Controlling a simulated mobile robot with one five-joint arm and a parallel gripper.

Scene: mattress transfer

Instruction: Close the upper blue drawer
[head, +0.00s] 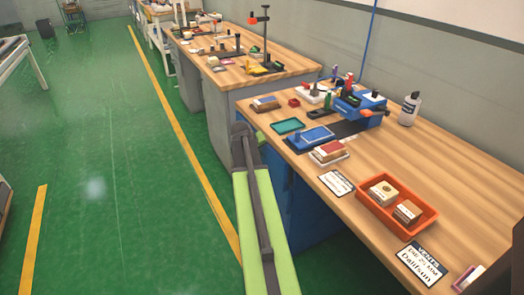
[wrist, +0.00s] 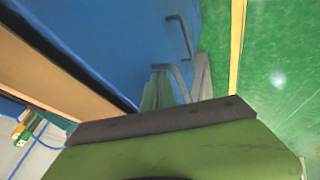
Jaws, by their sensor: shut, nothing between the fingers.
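The blue cabinet (head: 315,212) stands under the near workbench in the head view, partly hidden by my arm. In the wrist view a blue front (wrist: 120,45) fills the upper left and middle, with a grey bar handle (wrist: 188,38) on it. I cannot tell whether this front is the upper drawer or how far it stands out. My gripper (wrist: 170,70) is shut and empty, its tips close to the blue front and just below the handle in the picture. Contact cannot be made out. In the head view the gripper is mostly hidden beyond my arm.
The wooden benchtop (head: 455,190) lies right of my arm, with an orange tray (head: 385,218), a blue vise (head: 350,108) and a white bottle (head: 409,109) on it. Its edge (wrist: 60,60) runs beside the blue front. Green floor (head: 110,190) is clear on the left.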

